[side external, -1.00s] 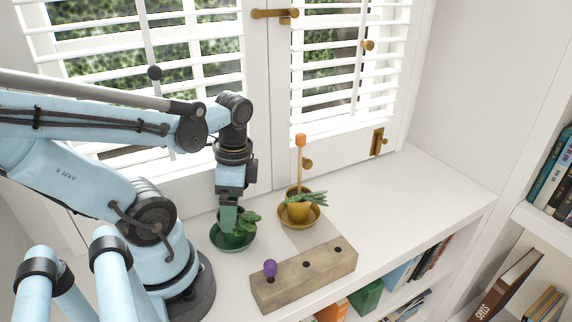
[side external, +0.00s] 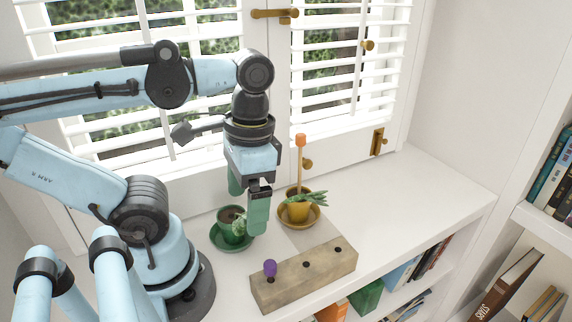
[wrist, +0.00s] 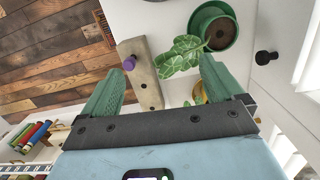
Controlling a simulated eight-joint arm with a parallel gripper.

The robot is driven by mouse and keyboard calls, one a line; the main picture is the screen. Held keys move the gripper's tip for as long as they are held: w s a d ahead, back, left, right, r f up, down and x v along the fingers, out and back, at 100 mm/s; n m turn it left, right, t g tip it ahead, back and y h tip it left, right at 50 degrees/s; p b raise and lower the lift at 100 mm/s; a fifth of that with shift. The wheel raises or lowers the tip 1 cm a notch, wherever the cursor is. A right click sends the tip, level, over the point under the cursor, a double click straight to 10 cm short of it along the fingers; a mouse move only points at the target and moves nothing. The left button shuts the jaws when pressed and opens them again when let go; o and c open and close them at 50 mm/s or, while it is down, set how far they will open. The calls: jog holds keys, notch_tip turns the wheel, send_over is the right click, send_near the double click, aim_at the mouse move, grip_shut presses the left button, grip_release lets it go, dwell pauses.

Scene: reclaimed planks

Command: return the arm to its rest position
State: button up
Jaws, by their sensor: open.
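My gripper (side external: 248,203) is open and empty, its green fingers pointing down in front of the window, above the shelf near the green pot. In the wrist view its two fingers (wrist: 160,80) are spread wide with nothing between them held. The green pot (side external: 226,216) with a leafy plant stands on a green saucer (side external: 217,243); one finger partly covers its right side. The pot (wrist: 213,29) also shows at the top right of the wrist view, leaves reaching toward the right finger.
A yellow pot (side external: 299,211) with an orange-tipped stick stands close to the right. A wooden block (side external: 325,270) with holes lies in front, a purple peg (side external: 270,268) at its left end. The shelf (side external: 420,190) is clear to the right. Window shutters (side external: 345,80) stand behind.

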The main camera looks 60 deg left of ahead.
jog(key=shift+s+d+r+n, duration=0.3)
jog(key=shift+s+d+r, duration=0.2)
jog(key=shift+d+r, duration=0.15)
jog(key=m, duration=0.4)
send_near(235, 219)
notch_tip(235, 219, down, 5)
jog(key=shift+d+f, duration=0.1)
jog(key=shift+d, duration=0.05)
jog(key=shift+s+a+f+m, duration=0.15)
jog(key=shift+a+f+m, duration=0.3)
jog(key=shift+a, duration=0.1)
